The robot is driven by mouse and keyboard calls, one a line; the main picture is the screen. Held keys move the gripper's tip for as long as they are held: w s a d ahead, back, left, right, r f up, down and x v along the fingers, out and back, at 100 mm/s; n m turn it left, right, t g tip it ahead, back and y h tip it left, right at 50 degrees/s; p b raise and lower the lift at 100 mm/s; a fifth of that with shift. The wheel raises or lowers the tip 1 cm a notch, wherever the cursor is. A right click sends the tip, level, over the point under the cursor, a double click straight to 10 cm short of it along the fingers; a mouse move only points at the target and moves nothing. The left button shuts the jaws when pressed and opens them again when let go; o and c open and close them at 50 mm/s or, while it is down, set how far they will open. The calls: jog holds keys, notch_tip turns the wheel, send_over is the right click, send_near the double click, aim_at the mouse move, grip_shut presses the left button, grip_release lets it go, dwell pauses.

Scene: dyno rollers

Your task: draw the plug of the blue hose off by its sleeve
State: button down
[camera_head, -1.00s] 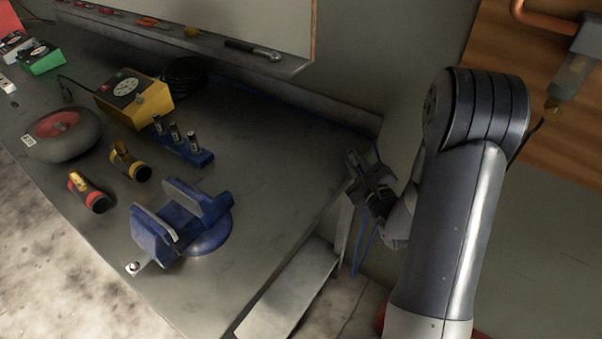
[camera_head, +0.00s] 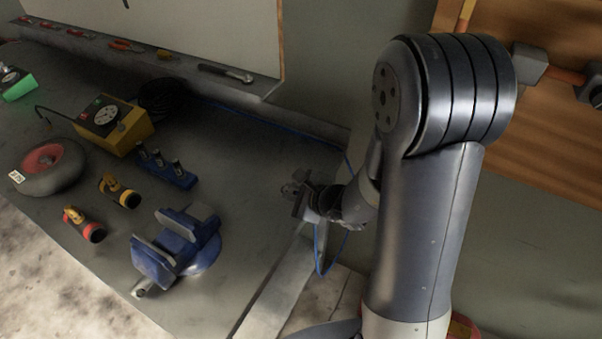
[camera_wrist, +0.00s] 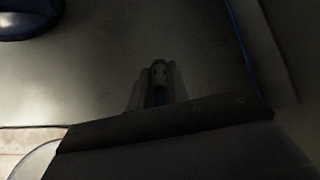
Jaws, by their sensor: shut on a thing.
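My gripper (camera_head: 292,190) is over the right end of the grey bench in the head view. In the wrist view its fingers (camera_wrist: 156,78) are shut on a small dark grey cylindrical plug (camera_wrist: 158,72), with a bit of blue at its near end. The fingers hide its sides, and its sleeve cannot be told apart. The blue hose (camera_head: 318,246) hangs in a loop below my gripper and runs along the back of the bench. It also shows as a blue line in the wrist view (camera_wrist: 241,40). I see no socket touching the plug.
A blue vise (camera_head: 178,248) stands on the bench left of my gripper. Behind it are a blue rack (camera_head: 180,178) with three upright fittings, a yellow box (camera_head: 128,135) and a black coil (camera_head: 163,97). Two fittings and a tyre (camera_head: 45,178) lie left. Bench between vise and gripper is clear.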

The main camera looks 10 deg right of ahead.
jog(key=shift+s+a, duration=0.1)
jog(key=shift+a, duration=0.05)
jog(key=shift+w+a+f+p, duration=0.15)
jog(key=shift+w+f, duration=0.15)
jog(key=shift+w, duration=0.4)
jog(key=shift+w+a+f+p, duration=0.1)
jog(key=shift+w+a+f, duration=0.15)
jog(key=shift+w, duration=0.4)
jog(key=shift+w+a+f+p, duration=0.1)
jog(key=shift+w+f, duration=0.25)
jog(key=shift+w, duration=0.35)
jog(key=w+f, duration=0.2)
jog(key=shift+w+a, duration=0.3)
jog(key=shift+f+b, duration=0.55)
jog(key=shift+b, duration=0.5)
jog(key=c, duration=1.3)
grip_release()
jog(key=shift+s, duration=0.1)
jog(key=v, duration=1)
jog(key=shift+s+d+r, duration=0.15)
jog(key=shift+d+r, duration=0.05)
jog(key=shift+r, duration=0.15)
